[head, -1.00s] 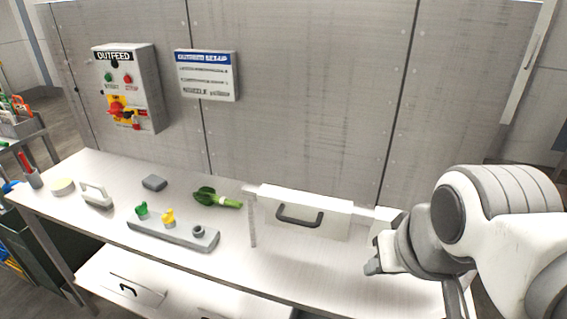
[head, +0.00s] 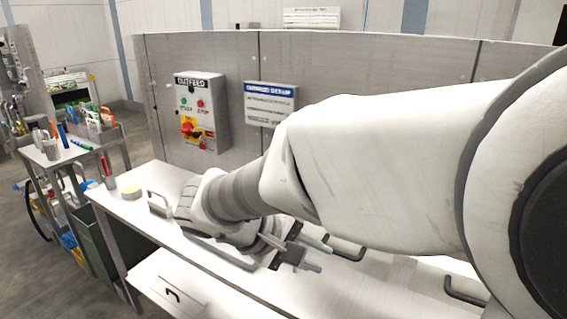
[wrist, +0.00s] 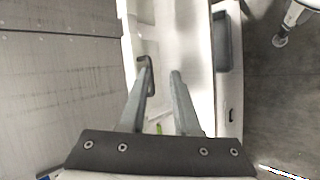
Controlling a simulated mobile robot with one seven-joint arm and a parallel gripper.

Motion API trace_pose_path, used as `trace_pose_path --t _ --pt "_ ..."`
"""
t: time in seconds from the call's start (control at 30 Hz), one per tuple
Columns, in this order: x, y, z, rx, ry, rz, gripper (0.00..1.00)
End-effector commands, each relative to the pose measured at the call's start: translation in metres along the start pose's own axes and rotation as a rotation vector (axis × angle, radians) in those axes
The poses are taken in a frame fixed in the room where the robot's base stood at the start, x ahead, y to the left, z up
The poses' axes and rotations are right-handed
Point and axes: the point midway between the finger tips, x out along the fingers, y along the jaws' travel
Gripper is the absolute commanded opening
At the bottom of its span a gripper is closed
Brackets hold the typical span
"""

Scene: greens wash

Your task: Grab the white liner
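No thing in view can be made out for certain as the white liner. My gripper (head: 308,256) is over the bench, pointing right in the head view, with my arm reaching across the picture. In the wrist view my gripper (wrist: 161,74) has its two fingers well apart with nothing between them. A dark handle (wrist: 149,66) on a pale surface shows close by the left fingertip; I cannot tell whether they touch. In the head view a dark handle (head: 346,250) shows just right of the gripper. My arm hides much of the bench.
The white bench (head: 140,212) runs along a grey panel wall (head: 350,75) with an outfeed switch box (head: 200,112) and a sign (head: 270,104). A tool cart (head: 75,150) stands further left. A lower white drawer front (head: 185,285) is below.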

Motion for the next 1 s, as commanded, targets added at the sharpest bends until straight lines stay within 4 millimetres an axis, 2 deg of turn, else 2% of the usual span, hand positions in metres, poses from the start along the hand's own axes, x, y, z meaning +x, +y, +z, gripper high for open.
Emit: trace_pose_path --t 0.03,0.2,0.33,0.43,0.57,0.9,1.0 --pt "-0.005 -0.005 -0.014 -0.037 0.007 0.043 0.31" --pt "-0.018 -0.014 -0.046 -0.098 0.038 0.158 0.31" --pt "-0.024 -0.019 -0.059 -0.118 0.057 0.204 0.31" --pt "-0.021 -0.019 -0.063 -0.123 0.061 0.218 0.31" --pt "-0.001 -0.015 -0.064 -0.123 0.058 0.220 0.31" --pt "0.070 0.000 -0.069 -0.124 0.059 0.218 0.31" --pt "0.084 0.003 -0.070 -0.123 0.060 0.218 0.31"
